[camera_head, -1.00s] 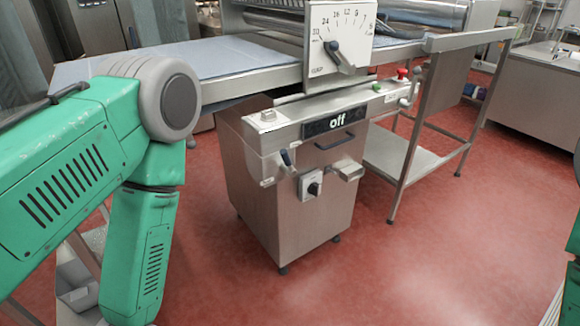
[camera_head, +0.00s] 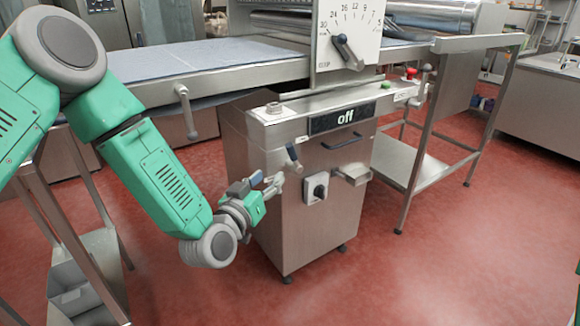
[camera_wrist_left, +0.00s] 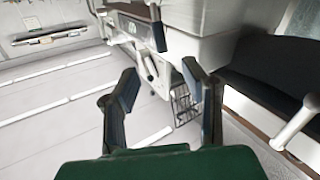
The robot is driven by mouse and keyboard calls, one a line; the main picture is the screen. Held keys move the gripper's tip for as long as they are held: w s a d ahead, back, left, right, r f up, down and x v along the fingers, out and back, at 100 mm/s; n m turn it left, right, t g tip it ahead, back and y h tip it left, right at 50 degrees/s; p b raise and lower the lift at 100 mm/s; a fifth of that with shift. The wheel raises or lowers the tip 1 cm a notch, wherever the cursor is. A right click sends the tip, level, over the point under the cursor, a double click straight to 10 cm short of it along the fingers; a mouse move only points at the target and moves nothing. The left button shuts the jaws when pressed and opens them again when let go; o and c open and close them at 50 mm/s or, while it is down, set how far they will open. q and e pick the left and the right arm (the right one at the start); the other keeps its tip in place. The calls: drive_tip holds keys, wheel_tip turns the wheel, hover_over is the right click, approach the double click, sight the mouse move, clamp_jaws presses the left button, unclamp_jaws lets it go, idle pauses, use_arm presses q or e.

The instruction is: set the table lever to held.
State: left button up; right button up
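A grey lever (camera_head: 184,108) with a rounded end hangs under the near edge of the left table (camera_head: 225,75). It looks like the table lever, though no label shows. A pale lever with a rounded end (camera_wrist_left: 298,124) at the right in the left wrist view seems to be the same one. A dark-handled lever (camera_head: 293,154) sits on the cabinet's left front. My left gripper (camera_head: 262,187) is in front of the cabinet, below and left of that handle and right of the table lever. Its fingers are apart and empty in the left wrist view (camera_wrist_left: 165,98). My right gripper is out of view.
A dial with a pointer (camera_head: 346,48) stands above. A steel frame stand (camera_head: 80,265) is at the left. The red floor in front is clear.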

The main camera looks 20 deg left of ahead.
sight(290, 155)
use_arm(q)
drive_tip(key=w+b, duration=0.1)
drive_tip(key=w, duration=0.3)
drive_tip(key=w+d+b, duration=0.1)
drive_tip(key=w, duration=0.3)
drive_tip(key=w+d+b, duration=0.1)
drive_tip(key=w+b, duration=0.1)
drive_tip(key=w, duration=0.2)
drive_tip(key=shift+w+f, duration=0.2)
drive_tip(key=shift+w, duration=0.05)
drive_tip(key=shift+w+r, duration=0.1)
drive_tip(key=shift+w, duration=0.05)
drive_tip(key=shift+r, duration=0.1)
drive_tip(key=shift+w, duration=0.1)
clamp_jaws()
